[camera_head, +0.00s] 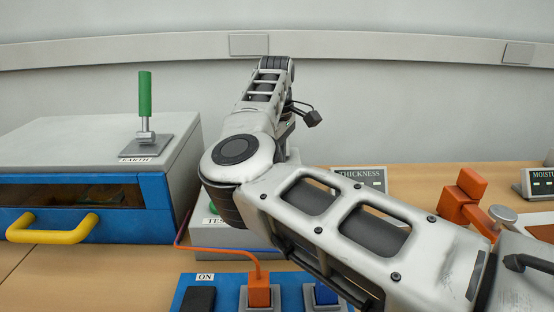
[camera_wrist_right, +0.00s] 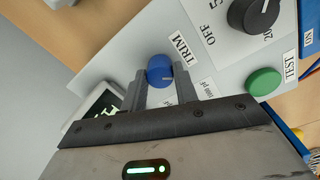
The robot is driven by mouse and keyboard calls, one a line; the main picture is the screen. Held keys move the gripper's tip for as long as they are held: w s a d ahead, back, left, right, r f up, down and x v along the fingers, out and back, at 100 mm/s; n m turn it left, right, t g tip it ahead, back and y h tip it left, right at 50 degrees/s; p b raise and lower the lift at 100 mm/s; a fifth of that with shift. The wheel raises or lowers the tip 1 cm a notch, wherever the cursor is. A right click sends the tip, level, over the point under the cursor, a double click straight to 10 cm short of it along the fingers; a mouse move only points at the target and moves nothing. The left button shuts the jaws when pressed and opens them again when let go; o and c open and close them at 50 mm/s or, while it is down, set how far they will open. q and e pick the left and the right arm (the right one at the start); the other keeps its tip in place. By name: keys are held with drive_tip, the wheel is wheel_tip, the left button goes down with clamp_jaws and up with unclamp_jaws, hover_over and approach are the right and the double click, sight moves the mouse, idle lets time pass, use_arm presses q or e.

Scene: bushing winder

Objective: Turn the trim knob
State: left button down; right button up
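The trim knob (camera_wrist_right: 160,68) is a small round blue knob with a pale pointer line. It sits on a light grey panel beside the TRIM label (camera_wrist_right: 181,48) in the right wrist view. My right gripper (camera_wrist_right: 160,77) is open, with one finger on each side of the knob. A narrow gap shows at the left finger; whether the right finger touches I cannot tell. In the head view my right arm hides the knob and this gripper. My left gripper is in neither view.
A black dial (camera_wrist_right: 254,14) and a green TEST button (camera_wrist_right: 264,82) share the panel. A blue cabinet (camera_head: 130,221) with a yellow handle (camera_head: 52,228) and green lever (camera_head: 145,94) stands left. Orange plug (camera_head: 259,290) and cable are in front; orange blocks (camera_head: 462,198) stand right.

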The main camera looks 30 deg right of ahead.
drive_tip(key=shift+c, duration=0.5)
drive_tip(key=n, duration=0.7)
drive_tip(key=shift+n, duration=0.3)
drive_tip(key=n, duration=0.4)
drive_tip(key=shift+n, duration=0.3)
drive_tip(key=shift+w+r+n+y, duration=0.1)
drive_tip(key=shift+n+y, duration=0.2)
drive_tip(key=shift+n, duration=1.4)
